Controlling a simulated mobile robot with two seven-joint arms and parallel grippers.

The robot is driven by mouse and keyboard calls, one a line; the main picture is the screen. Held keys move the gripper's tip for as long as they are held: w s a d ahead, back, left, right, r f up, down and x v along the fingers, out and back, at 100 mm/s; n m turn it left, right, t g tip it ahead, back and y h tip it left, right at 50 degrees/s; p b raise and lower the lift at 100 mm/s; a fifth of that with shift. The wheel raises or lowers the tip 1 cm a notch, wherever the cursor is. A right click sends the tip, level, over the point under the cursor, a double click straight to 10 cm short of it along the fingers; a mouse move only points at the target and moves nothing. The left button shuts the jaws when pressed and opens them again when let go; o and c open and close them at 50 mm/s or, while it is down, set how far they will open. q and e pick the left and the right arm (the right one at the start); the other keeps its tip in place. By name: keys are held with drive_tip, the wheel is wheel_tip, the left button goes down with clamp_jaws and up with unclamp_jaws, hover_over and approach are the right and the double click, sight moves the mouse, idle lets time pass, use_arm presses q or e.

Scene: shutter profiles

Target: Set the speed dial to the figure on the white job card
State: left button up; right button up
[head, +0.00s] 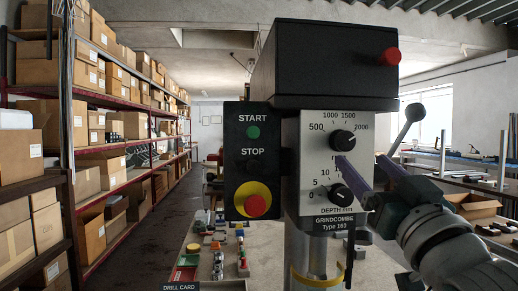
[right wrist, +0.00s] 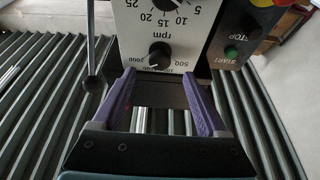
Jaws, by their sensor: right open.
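The speed dial (head: 343,140) is a black knob on the white upper panel of the drill, with figures from 500 to 2000 around it. It also shows in the right wrist view (right wrist: 160,54), upside down, marked rpm. Its pointer is too small to read surely. My right gripper (head: 362,163) has purple fingers and is open, just below and right of the speed dial in the head view. In the right wrist view its fingers (right wrist: 160,84) stand apart in front of the dial, not touching it. A dark plate reading DRILL CARD (head: 181,287) is cut by the lower edge; no white card figure is visible. My left gripper is out of view.
A depth dial (head: 340,194) sits close below the speed dial. A black START/STOP box (head: 252,160) with a red button (head: 256,205) is to the left. A ball-ended lever (head: 412,115) stands at the right. Shelves of boxes (head: 90,130) line the left.

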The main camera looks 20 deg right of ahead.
sight(347, 145)
drive_tip(key=p+x, duration=0.1)
drive_tip(key=x, duration=0.5)
drive_tip(key=shift+s+r, duration=0.1)
drive_tip(key=shift+r, duration=0.05)
drive_tip(key=shift+w+d+r+p, duration=0.2)
drive_tip(key=shift+w+p, duration=0.15)
drive_tip(key=shift+w, duration=0.25)
drive_tip(key=shift+f, duration=0.1)
drive_tip(key=shift+c, duration=0.4)
clamp_jaws()
